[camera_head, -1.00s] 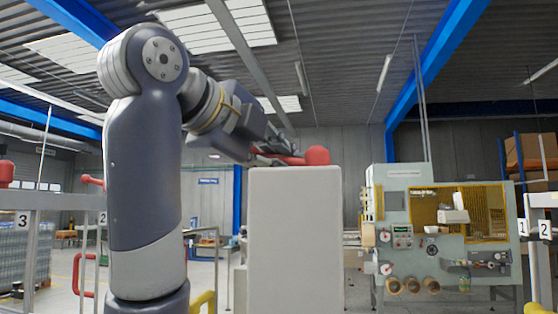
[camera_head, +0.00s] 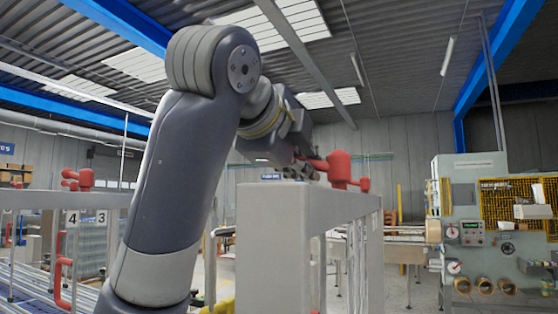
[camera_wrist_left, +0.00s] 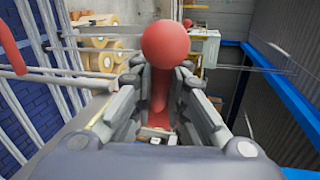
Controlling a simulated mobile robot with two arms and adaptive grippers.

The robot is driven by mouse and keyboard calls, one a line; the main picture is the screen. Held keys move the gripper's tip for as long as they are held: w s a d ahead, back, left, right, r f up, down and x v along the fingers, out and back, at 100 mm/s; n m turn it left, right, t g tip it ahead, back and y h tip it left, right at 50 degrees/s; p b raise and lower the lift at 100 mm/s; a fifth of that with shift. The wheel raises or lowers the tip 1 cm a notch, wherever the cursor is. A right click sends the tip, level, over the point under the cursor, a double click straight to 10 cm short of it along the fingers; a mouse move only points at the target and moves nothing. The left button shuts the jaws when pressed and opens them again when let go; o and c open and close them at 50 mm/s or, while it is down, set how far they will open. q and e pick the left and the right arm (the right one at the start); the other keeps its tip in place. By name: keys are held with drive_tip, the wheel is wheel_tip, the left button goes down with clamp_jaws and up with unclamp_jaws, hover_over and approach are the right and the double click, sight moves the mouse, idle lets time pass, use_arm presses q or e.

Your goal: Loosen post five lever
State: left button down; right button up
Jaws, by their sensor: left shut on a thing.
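A red lever (camera_head: 340,167) with a rounded end sits on top of the pale grey post (camera_head: 272,245) in the middle of the head view. My left gripper (camera_head: 306,168) is at the lever, just above the post top. In the left wrist view the lever's red ball end (camera_wrist_left: 167,44) and its red shaft (camera_wrist_left: 158,92) lie between the fingers of my left gripper (camera_wrist_left: 160,78), which are shut on it. No number shows on this post's visible face, so I cannot tell which post it is. My right gripper is not in view.
Another red lever (camera_head: 364,184) shows behind on the same railing (camera_head: 350,208). At the left, posts with number plates 4 (camera_head: 72,218) and 3 (camera_head: 101,217) carry red levers. A machine with yellow mesh (camera_head: 515,205) stands at the right.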

use_arm(q)
drive_tip(key=shift+a, duration=0.1)
drive_tip(key=c, duration=1.7)
unclamp_jaws()
drive_tip(key=shift+o, duration=0.7)
drive_tip(key=v, duration=1.2)
drive_tip(key=shift+d, duration=0.2)
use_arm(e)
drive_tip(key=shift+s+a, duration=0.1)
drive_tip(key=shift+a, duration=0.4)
